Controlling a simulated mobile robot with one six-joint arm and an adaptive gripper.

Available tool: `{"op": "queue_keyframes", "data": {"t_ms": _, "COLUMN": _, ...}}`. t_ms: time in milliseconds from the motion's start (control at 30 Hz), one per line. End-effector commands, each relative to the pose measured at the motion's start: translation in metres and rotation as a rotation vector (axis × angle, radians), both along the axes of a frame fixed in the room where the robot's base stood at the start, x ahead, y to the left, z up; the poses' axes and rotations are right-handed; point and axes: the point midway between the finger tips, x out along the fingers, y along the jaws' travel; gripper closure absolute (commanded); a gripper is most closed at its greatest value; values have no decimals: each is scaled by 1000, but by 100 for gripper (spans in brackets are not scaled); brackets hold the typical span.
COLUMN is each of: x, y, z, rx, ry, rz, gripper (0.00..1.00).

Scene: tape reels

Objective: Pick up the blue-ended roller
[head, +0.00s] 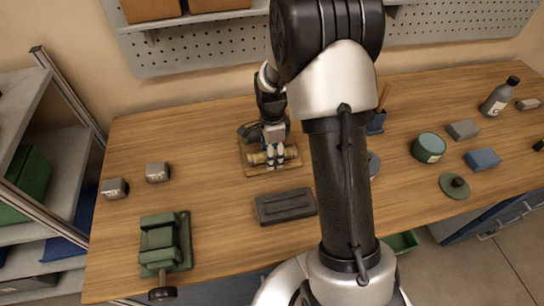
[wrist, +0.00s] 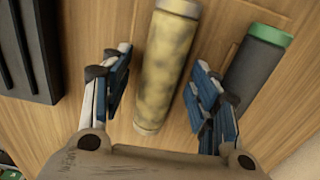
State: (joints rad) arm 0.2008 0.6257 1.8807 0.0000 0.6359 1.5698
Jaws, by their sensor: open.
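My gripper (head: 273,160) points down over a wooden board (head: 252,170) in the head view. In the wrist view my gripper (wrist: 157,78) is open, with one finger on each side of a mottled yellow roller (wrist: 168,60). Gaps show between the roller and both fingers. The yellow roller (head: 257,158) also shows in the head view, partly hidden by the fingers. A dark grey roller with a green end (wrist: 252,66) lies just beyond the right finger in the wrist view.
A dark grey slotted tray (head: 286,206) lies in front of the board. A green vise (head: 165,245) and two small grey blocks (head: 157,172) are to the left. A green tin (head: 428,148), a blue block (head: 482,159) and a grey bottle (head: 499,98) stand right.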

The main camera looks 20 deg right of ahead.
Motion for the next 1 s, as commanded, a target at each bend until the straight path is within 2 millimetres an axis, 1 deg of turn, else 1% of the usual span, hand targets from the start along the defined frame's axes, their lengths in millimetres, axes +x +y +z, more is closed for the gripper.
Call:
{"op": "queue_keyframes", "data": {"t_ms": 67, "x": 0, "y": 0, "z": 1, "rx": 0, "ry": -1, "rz": 0, "gripper": 44}}
{"op": "queue_keyframes", "data": {"t_ms": 167, "x": 0, "y": 0, "z": 1, "rx": 0, "ry": -1, "rz": 0, "gripper": 50}}
{"op": "queue_keyframes", "data": {"t_ms": 867, "x": 0, "y": 0, "z": 1, "rx": 0, "ry": -1, "rz": 0, "gripper": 97}}
{"op": "queue_keyframes", "data": {"t_ms": 1000, "x": 0, "y": 0, "z": 1, "rx": 0, "ry": -1, "rz": 0, "gripper": 98}}
